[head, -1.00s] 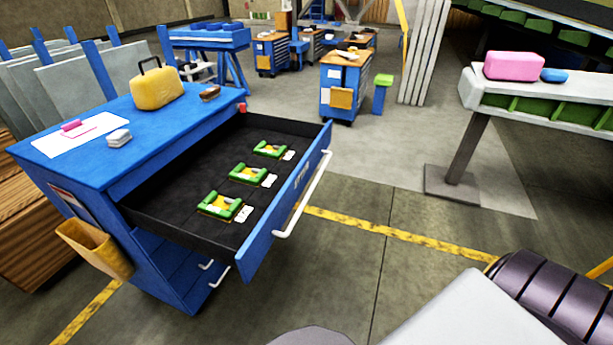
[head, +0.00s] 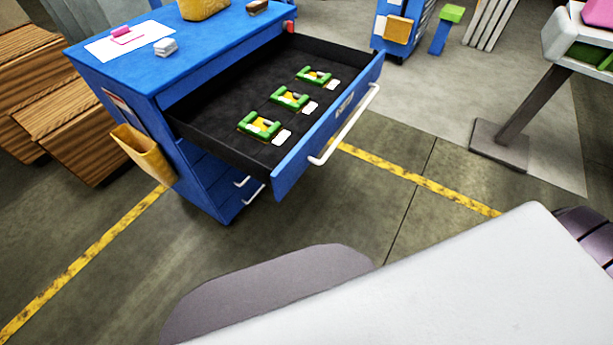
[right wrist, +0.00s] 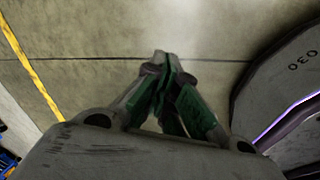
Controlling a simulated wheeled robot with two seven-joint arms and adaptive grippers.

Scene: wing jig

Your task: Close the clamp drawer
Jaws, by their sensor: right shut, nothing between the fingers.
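The clamp drawer (head: 219,108) is the top drawer of a blue tool cabinet (head: 150,75) in the head view. It is pulled far out, its blue front (head: 325,132) facing right with a long white handle (head: 345,125). Three green and yellow clamps (head: 289,97) lie in a row on its dark floor, each beside a white tag. My right gripper (right wrist: 162,60) shows in the right wrist view, shut and empty, over bare floor and apart from the drawer. My left gripper is not in view.
A yellow holder (head: 140,150) hangs on the cabinet's side. On the cabinet top are a yellow bag (head: 203,8), a white sheet and small items. Wooden crates (head: 77,120) stand at left. A white table's leg (head: 525,110) stands at right. Floor before the drawer is clear.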

